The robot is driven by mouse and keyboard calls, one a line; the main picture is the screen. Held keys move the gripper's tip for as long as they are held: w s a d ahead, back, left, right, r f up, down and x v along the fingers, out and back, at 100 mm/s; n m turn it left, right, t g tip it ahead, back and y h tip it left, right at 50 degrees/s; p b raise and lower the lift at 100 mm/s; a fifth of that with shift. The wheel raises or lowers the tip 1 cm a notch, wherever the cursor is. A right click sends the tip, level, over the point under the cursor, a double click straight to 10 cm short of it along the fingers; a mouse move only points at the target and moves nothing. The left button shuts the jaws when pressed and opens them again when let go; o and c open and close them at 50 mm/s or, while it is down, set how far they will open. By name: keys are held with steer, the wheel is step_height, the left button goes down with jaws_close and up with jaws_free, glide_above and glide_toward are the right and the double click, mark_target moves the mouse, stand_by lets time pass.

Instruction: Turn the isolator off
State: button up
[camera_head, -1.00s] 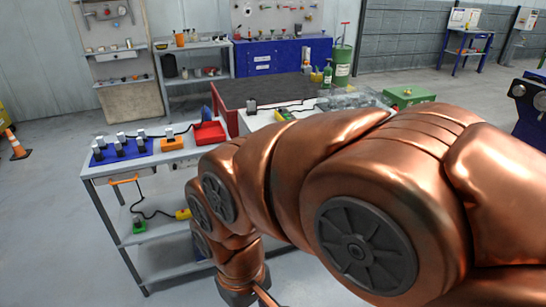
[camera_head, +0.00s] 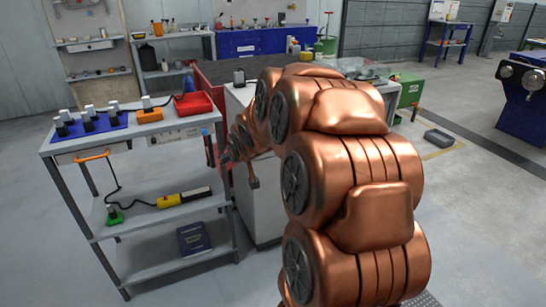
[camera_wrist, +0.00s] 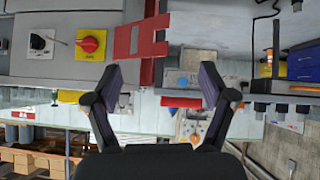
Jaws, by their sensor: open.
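The isolator shows in the wrist view as a red rotary knob (camera_wrist: 90,43) on a yellow plate, at the upper left on a grey panel. Its exact handle angle is hard to read. My gripper (camera_wrist: 160,85) is open and empty, with its two dark fingers spread below and to the right of the knob, apart from it. A red slotted bracket (camera_wrist: 140,38) hangs right of the knob, above the space between my fingers. In the head view my copper arm hides much of the middle, and I cannot make out the isolator there.
A black rotary knob (camera_wrist: 38,42) sits left of the isolator. In the head view a grey cart (camera_head: 150,142) stands at the left, with a blue tray (camera_head: 75,133) and red bin (camera_head: 192,105) on top. Open floor lies at the right, around a dark tray (camera_head: 438,138).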

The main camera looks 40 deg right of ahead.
steer(key=w+d+f+t+h+b, duration=0.1)
steer(key=w+d+f+t+b, duration=0.15)
steer(key=d+f+b, duration=0.4)
steer(key=w+d+f+t+b, duration=0.1)
steer(key=d+t+b, duration=0.2)
steer(key=d, duration=0.6)
steer(key=w+d+f+t+h+b, duration=0.1)
steer(key=w+d+f+t+b, duration=0.2)
steer(key=d, duration=0.5)
steer(key=b+x, duration=0.2)
steer(key=x, duration=0.4)
steer(key=shift+d, duration=0.4)
steer(key=shift+w+f, duration=0.1)
steer(key=c, duration=1.1)
steer(key=shift+c, duration=0.2)
